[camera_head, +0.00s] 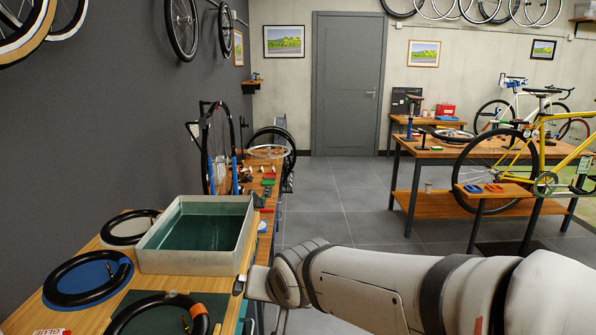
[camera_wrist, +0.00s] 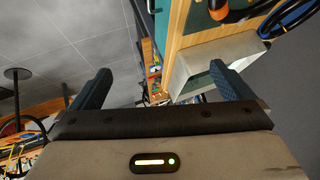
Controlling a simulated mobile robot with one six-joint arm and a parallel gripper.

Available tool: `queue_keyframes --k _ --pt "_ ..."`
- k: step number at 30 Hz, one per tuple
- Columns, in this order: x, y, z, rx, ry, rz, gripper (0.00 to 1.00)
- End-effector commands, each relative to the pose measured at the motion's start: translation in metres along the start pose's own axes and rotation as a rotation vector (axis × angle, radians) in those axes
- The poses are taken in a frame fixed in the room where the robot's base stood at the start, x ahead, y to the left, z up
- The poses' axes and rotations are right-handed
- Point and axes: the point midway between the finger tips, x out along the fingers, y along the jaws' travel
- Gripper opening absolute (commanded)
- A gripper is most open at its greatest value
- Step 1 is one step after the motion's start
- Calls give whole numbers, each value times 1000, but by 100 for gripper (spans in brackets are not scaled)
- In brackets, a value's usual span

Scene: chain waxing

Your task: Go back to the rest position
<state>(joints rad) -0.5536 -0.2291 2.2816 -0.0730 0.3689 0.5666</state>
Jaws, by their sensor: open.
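My gripper (camera_wrist: 160,69) is open in the wrist view. Its two blue-grey fingers stand wide apart with nothing held between them. In the head view my white arm reaches in from the lower right, and its end (camera_head: 258,284) is beside the right edge of the wooden workbench (camera_head: 92,243). The fingers are mostly hidden in that view, and I cannot tell whether they touch the bench edge.
A grey tub (camera_head: 155,262) with dark green liquid stands on the bench. Black inner tubes (camera_head: 88,297) lie around it. A bicycle wheel (camera_head: 222,150) stands farther back. Grey tiled floor (camera_head: 345,195) is open between this bench and a second table (camera_head: 425,150) with a yellow bicycle (camera_head: 553,128).

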Motion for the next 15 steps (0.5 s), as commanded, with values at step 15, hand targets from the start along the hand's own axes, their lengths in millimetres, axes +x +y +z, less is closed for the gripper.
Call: queue_keyframes --k 15 --pt "-103 199 101 3 -388 338 100"
